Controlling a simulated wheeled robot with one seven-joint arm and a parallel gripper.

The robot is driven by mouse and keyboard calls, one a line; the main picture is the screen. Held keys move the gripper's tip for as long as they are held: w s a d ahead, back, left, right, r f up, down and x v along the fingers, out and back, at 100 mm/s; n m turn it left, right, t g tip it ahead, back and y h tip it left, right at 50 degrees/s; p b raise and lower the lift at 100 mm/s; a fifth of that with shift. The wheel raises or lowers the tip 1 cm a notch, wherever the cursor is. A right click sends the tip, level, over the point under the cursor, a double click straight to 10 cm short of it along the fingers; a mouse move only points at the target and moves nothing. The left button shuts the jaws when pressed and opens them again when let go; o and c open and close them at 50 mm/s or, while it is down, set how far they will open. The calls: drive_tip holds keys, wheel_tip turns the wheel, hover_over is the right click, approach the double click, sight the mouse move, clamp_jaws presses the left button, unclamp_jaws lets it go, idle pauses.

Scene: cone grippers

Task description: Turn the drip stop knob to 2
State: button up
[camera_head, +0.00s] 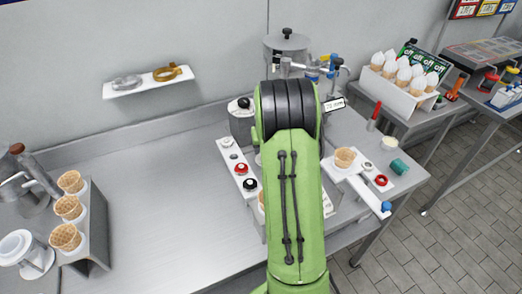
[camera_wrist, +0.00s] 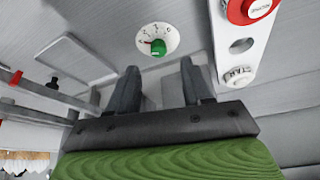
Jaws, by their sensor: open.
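A white round dial (camera_wrist: 142,32) with small marks around its edge carries a green knob (camera_wrist: 159,48) in the wrist view. A small red mark shows on the dial, left of the knob; the numbers are too small to read surely. No drip stop label is legible, so I cannot tell by name which knob this is. My gripper (camera_wrist: 158,74) is open and empty, its two dark fingers pointing toward the dial. The green knob appears beyond the fingertips, roughly between them in the picture, and not gripped. In the head view my green arm hides the gripper and this dial.
A white panel with a red button (camera_wrist: 250,9) and a white button (camera_wrist: 238,76) lies right of the dial in the wrist view. The head view shows waffle cones (camera_head: 68,208) in a stand at left and a cone holder (camera_head: 346,157) right of my arm.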

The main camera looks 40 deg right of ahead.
drive_tip(key=x, duration=0.6)
drive_tip(key=shift+s+d+b, duration=0.1)
drive_tip(key=shift+d+b, duration=0.05)
drive_tip(key=shift+b, duration=0.15)
drive_tip(key=shift+r, duration=0.1)
drive_tip(key=shift+c, duration=0.2)
clamp_jaws()
